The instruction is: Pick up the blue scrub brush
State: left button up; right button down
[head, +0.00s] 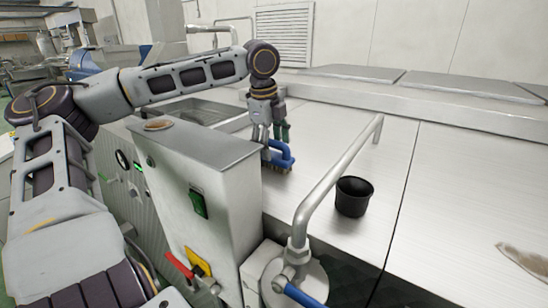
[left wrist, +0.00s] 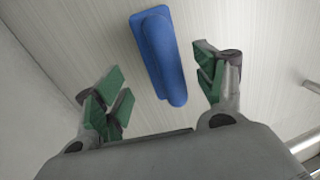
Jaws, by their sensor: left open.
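The blue scrub brush (head: 282,157) lies on the steel worktop in the head view, just behind the control cabinet, with tan bristles showing under its blue body. In the left wrist view the brush (left wrist: 160,55) is a long blue shape between the spread fingers, nearer the far side. My left gripper (head: 270,138) points down at the brush from above, its fingers partly in front of it. In the left wrist view my left gripper (left wrist: 160,92) is open with green pads on both sides of the brush and a gap to each side. My right gripper is not seen.
A black cup (head: 353,196) stands on the worktop (head: 340,130) to the right of the brush. The steel control cabinet (head: 215,152) stands close in front. The worktop's right part is mostly clear.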

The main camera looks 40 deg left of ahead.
aim_at(274, 154)
pick_arm(q)
jog(key=shift+w+a+f+p, duration=0.1)
jog(key=shift+w+f+p, duration=0.15)
jog(key=shift+f, duration=0.6)
jog(key=shift+w+a+f+p, duration=0.1)
jog(key=shift+w+f, duration=0.1)
jog(key=shift+f, duration=0.6)
jog(key=shift+w+a+f+p, duration=0.1)
jog(key=shift+w+f+p, duration=0.15)
jog(key=shift+f, duration=0.6)
jog(key=shift+c, duration=0.4)
jog(key=c, duration=1.1)
jog(key=shift+r+b, duration=0.55)
jog(key=shift+r, duration=4.5)
